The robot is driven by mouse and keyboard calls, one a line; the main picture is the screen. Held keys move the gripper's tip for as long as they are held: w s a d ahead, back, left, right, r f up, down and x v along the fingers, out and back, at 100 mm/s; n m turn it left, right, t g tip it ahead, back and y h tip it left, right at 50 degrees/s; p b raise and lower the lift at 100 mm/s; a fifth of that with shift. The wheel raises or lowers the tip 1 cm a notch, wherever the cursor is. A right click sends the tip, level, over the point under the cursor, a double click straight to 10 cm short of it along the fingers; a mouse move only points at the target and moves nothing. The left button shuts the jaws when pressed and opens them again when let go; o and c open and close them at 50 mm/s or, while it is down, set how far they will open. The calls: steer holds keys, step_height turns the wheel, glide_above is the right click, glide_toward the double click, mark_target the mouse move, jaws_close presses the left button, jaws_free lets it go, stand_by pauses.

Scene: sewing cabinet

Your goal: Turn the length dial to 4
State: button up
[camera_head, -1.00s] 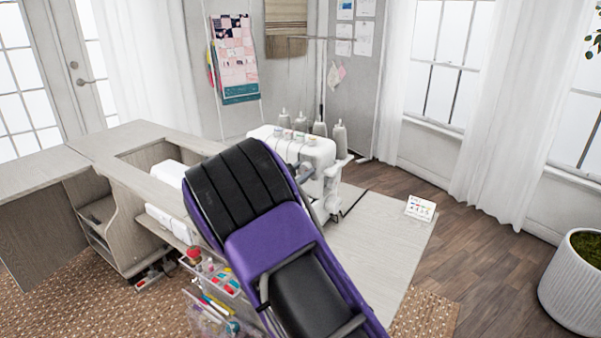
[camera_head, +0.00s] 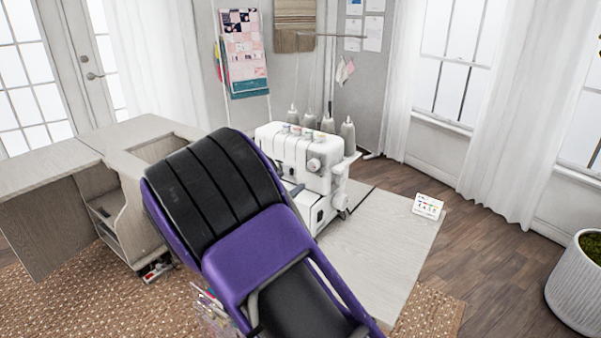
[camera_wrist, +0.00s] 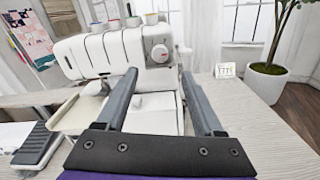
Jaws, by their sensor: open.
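The white serger (camera_head: 300,152) stands on the cabinet top, with several thread cones behind it. A round grey dial (camera_head: 314,164) shows on its front near the right end. I take this as the length dial, but its numbers are too small to read. In the wrist view the serger (camera_wrist: 98,52) fills the upper left and the dial (camera_wrist: 160,53) sits above and between my fingers. My gripper (camera_wrist: 160,98) is open and empty, its fingers pointing at the machine below the dial, apart from it. In the head view my purple and black arm hides most of the gripper.
A small card (camera_head: 428,206) stands on the tabletop (camera_head: 370,235) right of the serger; the top between is clear. A potted plant (camera_wrist: 267,82) is beyond the table.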

steer(key=v, duration=0.7)
steer(key=shift+s+a, duration=0.15)
steer(key=shift+s, duration=0.15)
